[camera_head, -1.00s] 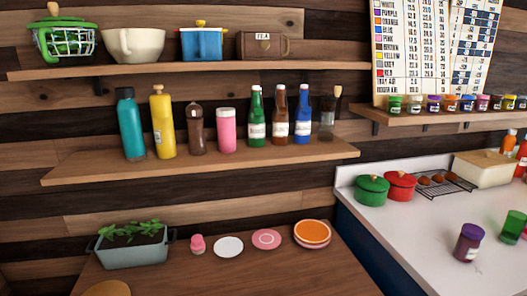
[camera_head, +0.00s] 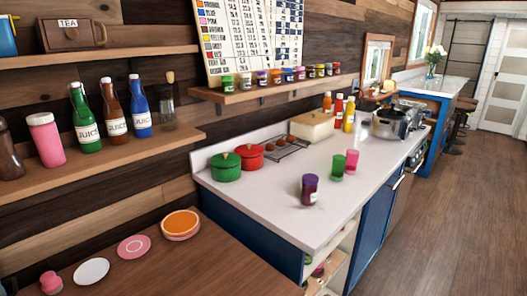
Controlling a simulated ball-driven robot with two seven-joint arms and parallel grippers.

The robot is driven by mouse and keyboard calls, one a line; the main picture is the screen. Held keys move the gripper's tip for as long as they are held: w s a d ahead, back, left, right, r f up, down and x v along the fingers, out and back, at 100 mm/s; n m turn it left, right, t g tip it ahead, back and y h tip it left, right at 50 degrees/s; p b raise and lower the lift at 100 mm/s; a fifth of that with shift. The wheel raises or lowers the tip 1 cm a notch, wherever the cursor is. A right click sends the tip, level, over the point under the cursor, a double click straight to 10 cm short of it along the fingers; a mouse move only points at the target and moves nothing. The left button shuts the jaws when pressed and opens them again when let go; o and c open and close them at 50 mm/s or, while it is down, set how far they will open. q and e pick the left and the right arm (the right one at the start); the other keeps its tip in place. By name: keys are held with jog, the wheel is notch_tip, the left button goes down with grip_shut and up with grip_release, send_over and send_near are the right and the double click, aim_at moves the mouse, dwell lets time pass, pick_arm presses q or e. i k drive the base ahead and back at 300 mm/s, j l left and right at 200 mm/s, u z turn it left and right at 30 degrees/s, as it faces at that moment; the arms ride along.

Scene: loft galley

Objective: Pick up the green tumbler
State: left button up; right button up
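The green tumbler (camera_head: 337,167) stands upright on the white counter (camera_head: 270,204), toward its right side. A pink tumbler (camera_head: 352,161) stands just right of it, and a purple-lidded dark jar (camera_head: 309,189) stands in front and to its left. Neither of my grippers shows in the head view, so I cannot see whether they are open or shut.
Green (camera_head: 225,168) and red (camera_head: 250,158) pots, a cooling rack (camera_head: 284,148) and a bread box (camera_head: 312,126) line the counter's back. Sauce bottles (camera_head: 338,112) and a steel pot (camera_head: 388,124) stand farther along. The wooden floor (camera_head: 450,220) at right is clear.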

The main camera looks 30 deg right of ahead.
aim_at(338, 161)
jog(key=z, duration=1.4)
jog(key=u, duration=0.3)
jog(key=i+l+u, duration=0.3)
jog(key=l+u, duration=0.3)
jog(key=i+l+u, duration=0.15)
jog(key=l+u, duration=0.15)
